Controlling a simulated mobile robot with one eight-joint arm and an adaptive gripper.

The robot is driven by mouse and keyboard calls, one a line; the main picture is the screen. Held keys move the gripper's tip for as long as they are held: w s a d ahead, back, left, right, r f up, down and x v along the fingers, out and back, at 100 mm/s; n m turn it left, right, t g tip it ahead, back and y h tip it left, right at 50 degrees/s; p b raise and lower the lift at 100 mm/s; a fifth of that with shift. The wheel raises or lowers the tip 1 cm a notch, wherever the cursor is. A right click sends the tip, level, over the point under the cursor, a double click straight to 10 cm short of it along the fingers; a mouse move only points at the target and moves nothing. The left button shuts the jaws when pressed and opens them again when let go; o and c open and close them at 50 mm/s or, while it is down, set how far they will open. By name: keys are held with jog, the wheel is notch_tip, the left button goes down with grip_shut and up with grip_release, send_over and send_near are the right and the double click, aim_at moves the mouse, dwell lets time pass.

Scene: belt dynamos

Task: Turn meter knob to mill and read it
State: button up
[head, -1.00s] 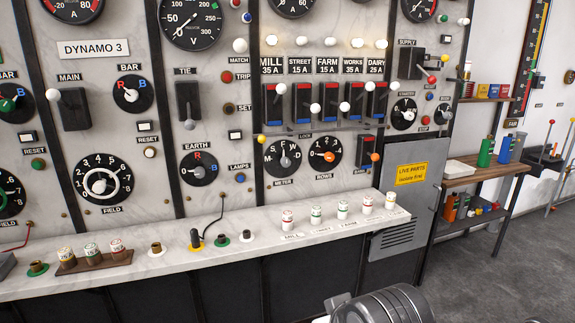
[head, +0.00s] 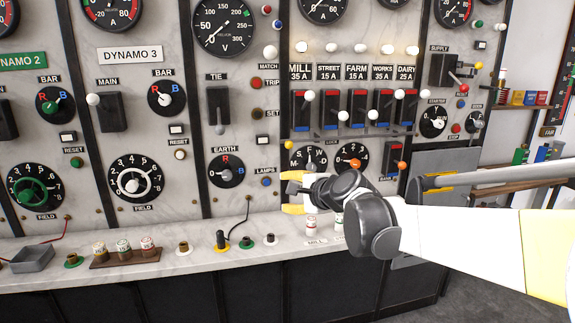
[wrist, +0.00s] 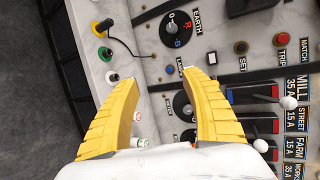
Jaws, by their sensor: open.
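The meter knob dial (head: 308,157) is black with white letters, low on the right-hand marble panel. My gripper covers its lower part in the head view, and I cannot tell which letter the knob points to. In the wrist view, turned sideways, the dial (wrist: 182,103) shows between the yellow fingers, beside the right one. My gripper (head: 288,192) is open and empty, just below the dial in the head view; its fingers (wrist: 162,78) are spread in the wrist view. The gauge (head: 324,8) above the mill switch (head: 302,108) is cut off at the top.
The dial with an orange knob (head: 351,157) is right of the meter dial. The earth knob (head: 226,170) is to its left. Several white-handled switches stand above. The marble ledge (head: 180,258) below carries sockets, a cabled plug (head: 220,239) and fuses (head: 311,226).

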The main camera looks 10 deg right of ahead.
jog(key=w+d+m+t+h+p, duration=0.1)
jog(key=w+d+m+t, duration=0.1)
jog(key=w+d+m, duration=0.4)
jog(key=w+d+m+t, duration=0.1)
jog(key=w+m, duration=0.3)
jog(key=w, duration=0.4)
jog(key=m+t+h+p, duration=0.1)
jog(key=m+t+h, duration=0.15)
jog(key=m, duration=0.85)
send_near(312, 169)
jog(key=w, duration=0.2)
jog(key=shift+g+h, duration=0.25)
jog(key=shift+h, duration=0.1)
jog(key=w+b, duration=0.3)
jog(key=w, duration=0.6)
jog(key=shift+w+a+r, duration=0.1)
jog(key=shift+w, duration=0.15)
jog(key=shift+w+r, duration=0.1)
jog(key=shift+w, duration=0.3)
jog(key=shift+c, duration=0.2)
jog(key=c, duration=1.2)
jog(key=shift+o, duration=0.2)
